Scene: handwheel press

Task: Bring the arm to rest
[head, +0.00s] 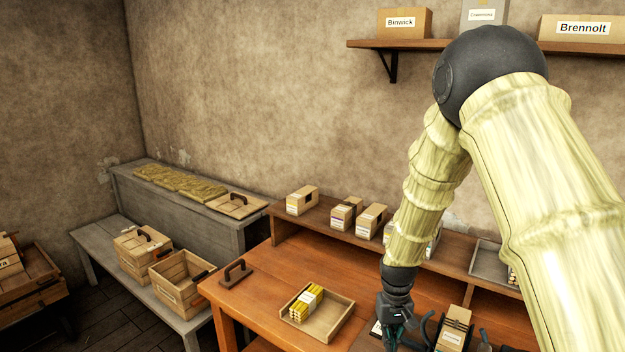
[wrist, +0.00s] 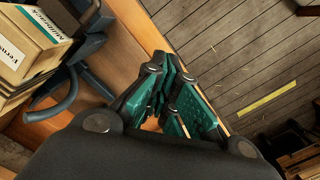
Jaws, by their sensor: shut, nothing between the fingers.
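My arm reaches down from the upper right of the head view, with its dark elbow joint high in front of the wall. My gripper (head: 393,335) is low over the front part of the orange-brown workbench (head: 262,300). In the wrist view my gripper (wrist: 178,105) shows green finger pads close together, with nothing between them. Beneath the fingers are the bench edge and the plank floor (wrist: 225,50). My gripper's tips are partly cut off at the bottom of the head view.
A handwheel press (head: 430,325) holding a labelled block (head: 454,328) stands just right of my gripper. A tray (head: 335,318) with a yellow bundle (head: 306,303) lies to its left. Small boxes (head: 302,200) line the raised back ledge. A wall shelf (head: 365,44) is above.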

